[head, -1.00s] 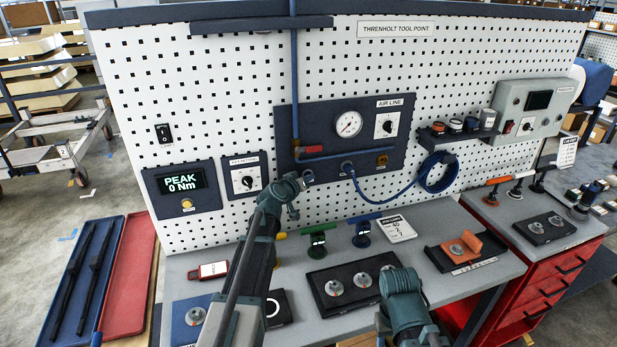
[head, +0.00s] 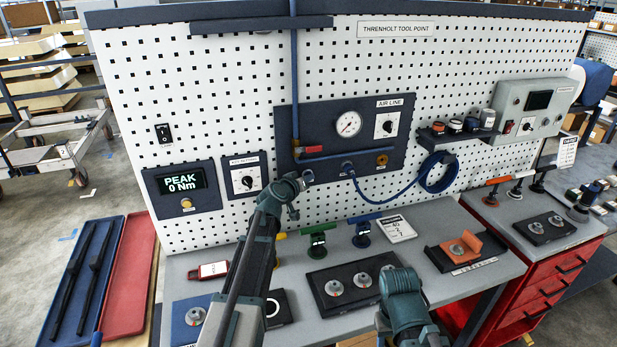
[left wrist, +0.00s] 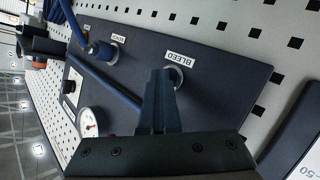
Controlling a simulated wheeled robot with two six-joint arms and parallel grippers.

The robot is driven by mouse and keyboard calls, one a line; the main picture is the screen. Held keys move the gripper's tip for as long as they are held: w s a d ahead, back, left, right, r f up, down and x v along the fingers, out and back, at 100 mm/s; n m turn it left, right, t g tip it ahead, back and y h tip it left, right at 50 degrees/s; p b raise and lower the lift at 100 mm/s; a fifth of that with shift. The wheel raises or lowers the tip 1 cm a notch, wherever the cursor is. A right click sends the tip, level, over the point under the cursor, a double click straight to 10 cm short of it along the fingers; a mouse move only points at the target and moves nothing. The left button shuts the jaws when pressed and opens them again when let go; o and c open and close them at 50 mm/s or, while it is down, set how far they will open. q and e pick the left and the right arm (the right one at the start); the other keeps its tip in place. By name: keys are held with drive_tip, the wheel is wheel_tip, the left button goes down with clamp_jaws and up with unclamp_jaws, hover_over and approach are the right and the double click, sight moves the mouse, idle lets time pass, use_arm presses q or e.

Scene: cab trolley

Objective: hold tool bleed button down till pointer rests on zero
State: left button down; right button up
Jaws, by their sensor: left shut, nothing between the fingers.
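The button also shows in the head view (head: 308,176), just beyond the left gripper (head: 300,184). The round white gauge (head: 348,124) is on the same panel and shows in the left wrist view (left wrist: 89,122); its pointer is too small to read. My right gripper is out of view.
A blue hose (head: 400,200) runs from the panel's lower port to a coil (head: 438,172). A red valve handle (head: 313,149) is above the button. The bench below holds a black tray with knobs (head: 320,300), upright tools (head: 317,240) and an orange cradle (head: 462,247).

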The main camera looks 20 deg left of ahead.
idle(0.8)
use_arm(q)
drive_tip(key=shift+s+d, duration=0.5)
drive_tip(key=shift+s, duration=0.25)
drive_tip(key=s+d, duration=0.1)
drive_tip(key=s, duration=0.1)
drive_tip(key=s+d, duration=0.2)
drive_tip(key=shift+s, duration=0.1)
idle(0.4)
